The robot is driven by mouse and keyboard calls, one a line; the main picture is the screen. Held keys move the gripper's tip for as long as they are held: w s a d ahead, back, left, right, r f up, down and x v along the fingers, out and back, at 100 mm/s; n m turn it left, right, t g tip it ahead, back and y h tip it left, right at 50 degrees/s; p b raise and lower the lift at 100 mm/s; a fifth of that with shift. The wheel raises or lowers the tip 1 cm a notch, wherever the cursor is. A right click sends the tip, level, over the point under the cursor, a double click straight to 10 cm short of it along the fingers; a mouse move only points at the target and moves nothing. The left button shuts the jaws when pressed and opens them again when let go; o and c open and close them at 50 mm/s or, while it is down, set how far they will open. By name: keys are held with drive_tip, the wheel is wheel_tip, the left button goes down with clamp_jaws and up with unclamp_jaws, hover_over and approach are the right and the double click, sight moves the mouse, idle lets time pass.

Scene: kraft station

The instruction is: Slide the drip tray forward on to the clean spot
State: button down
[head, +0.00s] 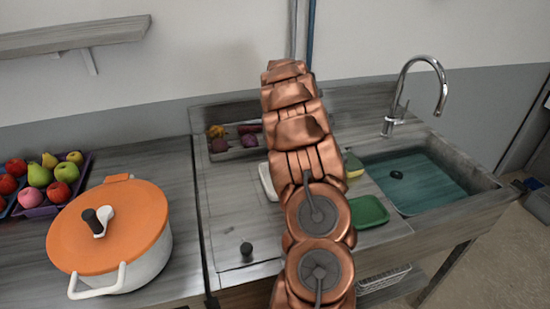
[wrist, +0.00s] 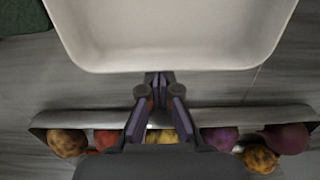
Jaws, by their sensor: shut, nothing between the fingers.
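A white tray, which I take for the drip tray, fills the top of the wrist view (wrist: 165,62). In the head view only its left end (head: 267,178) shows beside my arm. My gripper (wrist: 159,78) is shut and empty, pointing down between the tray's near rim in the wrist view and a bin of vegetables. Its tips are right at that rim; I cannot tell whether they touch it. In the head view my copper-coloured arm hides the gripper and most of the tray. I cannot make out a clean spot in either view.
The vegetable bin (wrist: 75,118) lies close behind my gripper, by the wall. A green tray (head: 369,212) is right of my arm, before the sink (head: 420,185). An orange-lidded pot (head: 110,225) and a fruit crate (head: 48,208) stand left. A small dark knob (head: 246,249) stands on the counter.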

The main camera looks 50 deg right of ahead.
drive_tip(key=s+a+b, duration=0.2)
drive_tip(key=s+a, duration=0.1)
drive_tip(key=s, duration=0.1)
drive_tip(key=s+a+b, duration=0.3)
drive_tip(key=s, duration=0.2)
drive_tip(key=s+a+b, duration=0.2)
drive_tip(key=s+a, duration=0.1)
drive_tip(key=s, duration=0.1)
drive_tip(key=shift+s+a, duration=0.15)
drive_tip(key=shift+s, duration=0.25)
idle(0.3)
wheel_tip(320, 180, up, 10)
drive_tip(key=p, duration=0.2)
idle(0.3)
drive_tip(key=a+n+p, duration=0.1)
drive_tip(key=a+n, duration=0.2)
drive_tip(key=a, duration=1.9)
drive_tip(key=s+a+f+n+g+p, duration=0.1)
drive_tip(key=s+a+f+n, duration=0.2)
drive_tip(key=s+a, duration=0.9)
drive_tip(key=shift+s+a+f+n+g, duration=0.2)
drive_tip(key=shift+a+f+n+g, duration=0.25)
drive_tip(key=shift+a, duration=0.8)
